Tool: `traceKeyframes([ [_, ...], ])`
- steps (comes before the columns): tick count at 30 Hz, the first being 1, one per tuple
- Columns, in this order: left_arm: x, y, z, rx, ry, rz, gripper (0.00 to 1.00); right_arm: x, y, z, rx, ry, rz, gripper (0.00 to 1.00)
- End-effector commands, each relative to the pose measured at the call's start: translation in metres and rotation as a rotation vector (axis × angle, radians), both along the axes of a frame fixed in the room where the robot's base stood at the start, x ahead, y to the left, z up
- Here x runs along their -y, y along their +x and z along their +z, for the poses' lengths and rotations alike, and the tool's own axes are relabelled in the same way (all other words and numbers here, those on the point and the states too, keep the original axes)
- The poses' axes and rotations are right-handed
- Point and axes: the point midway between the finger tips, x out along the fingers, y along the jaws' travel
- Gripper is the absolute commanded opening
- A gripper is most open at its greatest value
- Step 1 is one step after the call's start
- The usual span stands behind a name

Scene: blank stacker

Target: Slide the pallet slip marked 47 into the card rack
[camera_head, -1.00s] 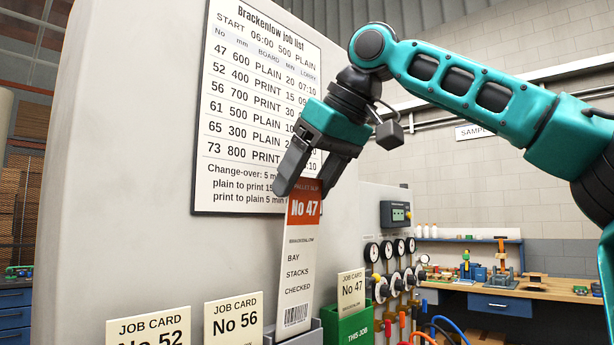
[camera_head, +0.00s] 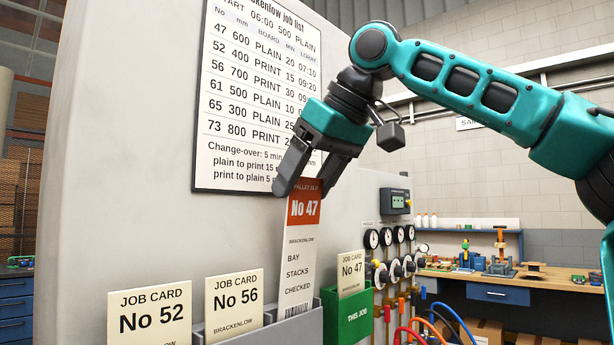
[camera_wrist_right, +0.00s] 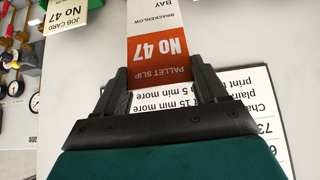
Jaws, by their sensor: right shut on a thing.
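The pallet slip marked 47 (camera_head: 299,235) is a tall white card with a red-orange top band. My right gripper (camera_head: 305,188) is shut on its top end, above the grey card rack (camera_head: 298,328). The slip stands nearly upright, tilted slightly. Its lower end, with part of the barcode, is hidden behind the rack's front wall. In the right wrist view the slip (camera_wrist_right: 158,45) shows upside down between the two fingers. My left gripper is out of view.
Job cards No 52 (camera_head: 149,318) and No 56 (camera_head: 234,300) stand left of the slip. A green THIS JOB holder (camera_head: 348,318) with job card No 47 (camera_head: 351,272) is close on the right. The job list (camera_head: 258,100) hangs behind on the machine panel.

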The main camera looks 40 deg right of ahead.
Motion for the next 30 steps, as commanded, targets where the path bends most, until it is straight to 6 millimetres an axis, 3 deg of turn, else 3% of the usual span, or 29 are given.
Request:
traceKeyframes([
  [10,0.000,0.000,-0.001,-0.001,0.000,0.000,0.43,0.000,0.000,-0.001,0.001,0.001,-0.001,0.27],
  [11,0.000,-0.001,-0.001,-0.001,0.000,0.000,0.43,0.000,0.000,-0.001,0.001,0.001,-0.001,0.73],
  [19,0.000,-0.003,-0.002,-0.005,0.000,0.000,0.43,0.000,0.000,-0.001,0.001,0.001,-0.001,0.99],
  [30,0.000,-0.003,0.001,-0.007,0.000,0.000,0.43,0.001,-0.006,0.009,0.004,0.000,-0.001,1.00],
])
